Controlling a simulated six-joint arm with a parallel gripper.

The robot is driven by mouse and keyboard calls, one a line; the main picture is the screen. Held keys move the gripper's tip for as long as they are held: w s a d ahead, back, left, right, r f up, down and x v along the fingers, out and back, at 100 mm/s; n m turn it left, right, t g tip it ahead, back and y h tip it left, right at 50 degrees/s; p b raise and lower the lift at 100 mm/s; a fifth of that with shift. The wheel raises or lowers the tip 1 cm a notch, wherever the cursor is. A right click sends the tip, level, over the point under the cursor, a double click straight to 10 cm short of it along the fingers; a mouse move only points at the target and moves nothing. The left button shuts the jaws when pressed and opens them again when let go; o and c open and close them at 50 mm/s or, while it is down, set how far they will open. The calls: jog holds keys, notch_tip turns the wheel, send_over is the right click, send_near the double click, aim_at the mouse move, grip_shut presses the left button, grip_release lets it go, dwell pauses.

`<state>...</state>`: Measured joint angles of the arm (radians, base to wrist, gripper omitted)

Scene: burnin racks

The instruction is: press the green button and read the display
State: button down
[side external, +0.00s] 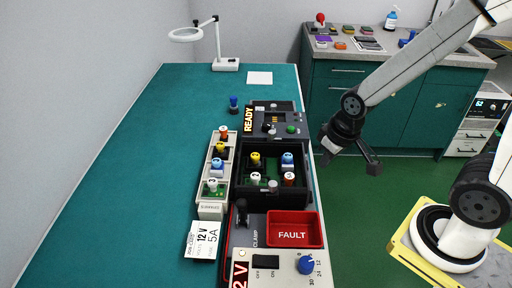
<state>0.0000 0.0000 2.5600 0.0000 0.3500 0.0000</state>
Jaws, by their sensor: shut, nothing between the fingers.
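The green button (291,129) is a small round knob on a dark console (270,132) at the far right part of the teal bench. A second display (240,273) at the near end shows red characters, of which "2 V" is visible. My gripper (374,170) is shut and empty. It appears to the right of the button, past the bench's right edge in the picture, and apart from the button.
A black tray (240,165) with coloured, numbered plugs stands nearer than the console. A beige rack (211,209) with several similar plugs is to its left. A red FAULT bin (293,240), label card (202,240) and blue knob (306,264) are nearer. The bench's left side is clear.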

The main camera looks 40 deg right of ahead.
dwell(0.9)
notch_tip(320, 180, up, 4)
jog(key=n+t, duration=0.7)
jog(key=n, duration=0.1)
send_over(293, 129)
jog(key=shift+d+f, duration=0.1)
jog(key=shift+f, duration=0.05)
jog(key=shift+f, duration=0.15)
jog(key=shift+f, duration=4.25)
jog(key=shift+f, duration=0.15)
jog(key=shift+f, duration=0.3)
